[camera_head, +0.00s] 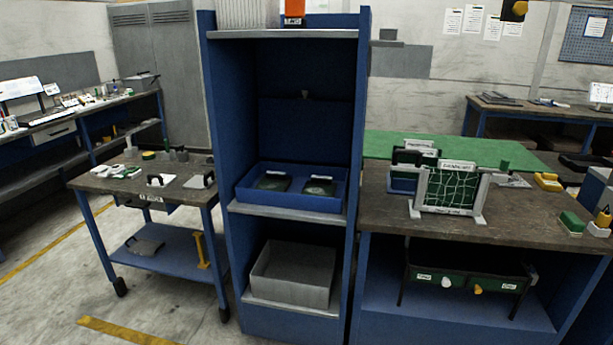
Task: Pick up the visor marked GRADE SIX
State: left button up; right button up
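No marking reading GRADE SIX can be made out, and I cannot tell for sure which thing is the visor. Two dark, flat pieces with greenish faces lie side by side in a blue tray (290,203) on the middle shelf of the blue rack: a left one (272,182) and a right one (318,186). Any lettering on them is too small to read. Neither of my grippers is in view.
The blue rack (219,150) stands in the middle, with a grey bin (290,277) low down. A trolley (135,185) with small items stands left. The workbench (400,222) at right carries a framed green panel (455,188). Floor is free at front left.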

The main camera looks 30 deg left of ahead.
aim_at(275, 181)
jog(key=i+j+u, duration=0.25)
jog(key=i+u, duration=0.25)
jog(key=i, duration=0.15)
jog(key=i+u, duration=0.45)
jog(key=i, duration=0.25)
